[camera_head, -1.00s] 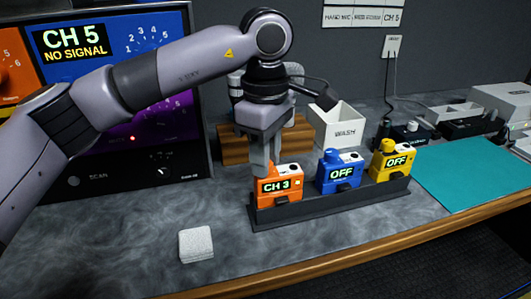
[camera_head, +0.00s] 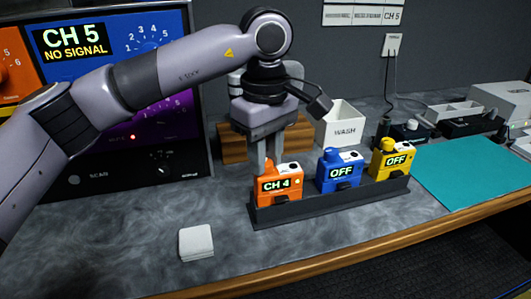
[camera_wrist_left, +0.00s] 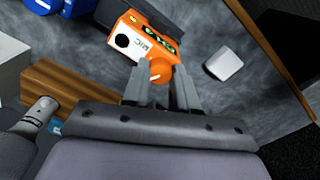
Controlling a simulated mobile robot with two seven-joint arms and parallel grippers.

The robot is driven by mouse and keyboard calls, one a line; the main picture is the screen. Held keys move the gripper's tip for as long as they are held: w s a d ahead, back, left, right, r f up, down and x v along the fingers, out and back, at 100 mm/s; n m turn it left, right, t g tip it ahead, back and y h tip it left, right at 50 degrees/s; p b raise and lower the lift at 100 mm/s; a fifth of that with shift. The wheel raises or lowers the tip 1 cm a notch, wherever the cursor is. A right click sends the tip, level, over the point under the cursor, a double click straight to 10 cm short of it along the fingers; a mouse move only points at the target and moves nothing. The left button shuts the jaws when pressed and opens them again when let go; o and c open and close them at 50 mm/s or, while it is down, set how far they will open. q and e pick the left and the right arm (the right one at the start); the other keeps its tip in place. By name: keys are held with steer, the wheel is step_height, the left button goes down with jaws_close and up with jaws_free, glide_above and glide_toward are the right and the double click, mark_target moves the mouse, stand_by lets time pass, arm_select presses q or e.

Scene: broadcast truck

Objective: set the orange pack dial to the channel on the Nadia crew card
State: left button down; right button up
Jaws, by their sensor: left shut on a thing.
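The orange pack (camera_head: 276,186) stands in the left slot of a dark rack (camera_head: 330,203); its display reads CH 4. My left gripper (camera_head: 265,160) reaches down from above and is shut on the orange pack's dial, which is mostly hidden by the fingers in the head view. In the left wrist view the orange dial (camera_wrist_left: 157,72) with a pale mark sits between the fingertips (camera_wrist_left: 160,80). My right gripper is not in view. The Nadia crew card cannot be picked out; cards on the back wall (camera_head: 362,17) include one reading CH 5.
A blue pack (camera_head: 338,175) and a yellow pack (camera_head: 390,162), both reading OFF, share the rack. A receiver display (camera_head: 72,40) at left reads CH 5 NO SIGNAL. A white block (camera_head: 196,242) lies in front; a teal mat (camera_head: 470,172) is at right.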

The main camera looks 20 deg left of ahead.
arm_select(q)
steer(key=c, duration=0.9)
jaws_free()
steer(key=shift+o, duration=0.2)
steer(key=shift+r, duration=0.1)
step_height(320, 180, up, 7)
